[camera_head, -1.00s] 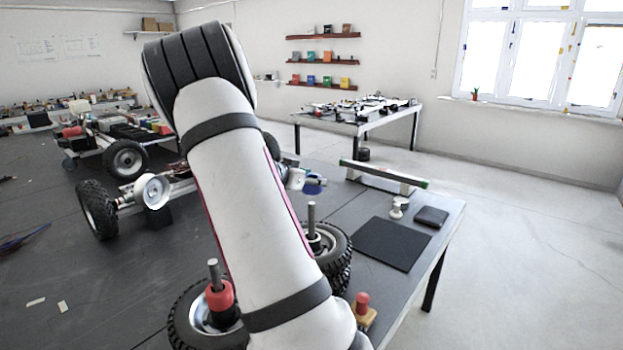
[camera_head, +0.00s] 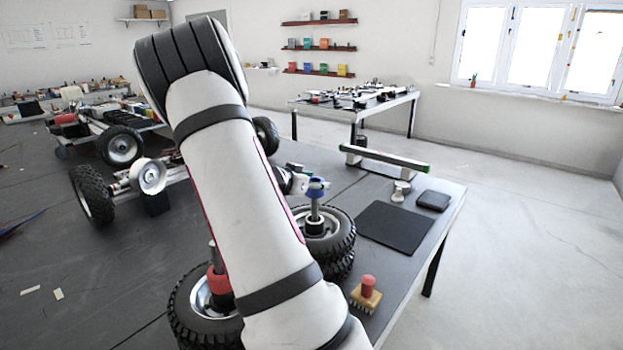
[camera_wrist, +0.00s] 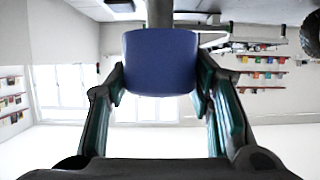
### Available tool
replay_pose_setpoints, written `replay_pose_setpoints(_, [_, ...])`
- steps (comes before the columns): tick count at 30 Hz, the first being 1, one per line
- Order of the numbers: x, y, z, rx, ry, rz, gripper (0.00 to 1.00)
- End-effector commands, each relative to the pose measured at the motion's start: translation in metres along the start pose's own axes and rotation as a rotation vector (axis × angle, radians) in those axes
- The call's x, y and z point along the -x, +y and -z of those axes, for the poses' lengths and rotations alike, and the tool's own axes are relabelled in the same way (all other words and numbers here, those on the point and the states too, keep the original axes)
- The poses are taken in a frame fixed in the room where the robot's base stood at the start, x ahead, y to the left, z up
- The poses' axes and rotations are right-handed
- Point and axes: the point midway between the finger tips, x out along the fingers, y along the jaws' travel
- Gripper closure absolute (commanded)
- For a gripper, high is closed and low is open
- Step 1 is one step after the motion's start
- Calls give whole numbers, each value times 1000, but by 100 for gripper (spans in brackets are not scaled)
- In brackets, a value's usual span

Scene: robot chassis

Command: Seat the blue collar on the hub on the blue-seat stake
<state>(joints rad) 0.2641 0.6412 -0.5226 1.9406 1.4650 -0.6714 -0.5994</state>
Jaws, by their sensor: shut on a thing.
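My gripper (camera_wrist: 158,85) is shut on the blue collar (camera_wrist: 160,60), with a finger on each side of it in the wrist view. In the head view the blue collar (camera_head: 318,184) is at the top of a dark grey stake (camera_head: 315,209). The stake rises from the hub (camera_head: 316,226) of a tyred wheel. The stake also shows in the wrist view (camera_wrist: 160,12), lined up with the collar. I cannot tell whether the collar is around the stake's tip or just above it. My arm hides part of the gripper.
A red collar (camera_head: 217,281) sits on a second stake at the nearer wheel (camera_head: 190,308), partly behind my arm. A wooden block with a red knob (camera_head: 367,293), a dark mat (camera_head: 395,228) and a green-edged bar (camera_head: 385,158) lie to the right. Wheeled chassis parts stand at left.

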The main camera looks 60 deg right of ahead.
Motion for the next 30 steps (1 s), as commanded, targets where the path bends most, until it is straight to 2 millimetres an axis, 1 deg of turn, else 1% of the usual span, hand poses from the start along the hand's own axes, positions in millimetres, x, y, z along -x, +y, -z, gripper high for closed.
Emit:
replay_pose_setpoints(1, [-2, -1, -6, 0, 0, -1, 81])
replay_pose_setpoints(18, [-22, -1, -54, 2, 0, 0, 81])
replay_pose_setpoints(24, [-27, -1, -66, 1, 0, 0, 81])
replay_pose_setpoints(30, [-30, 0, -71, -1, 0, 0, 81])
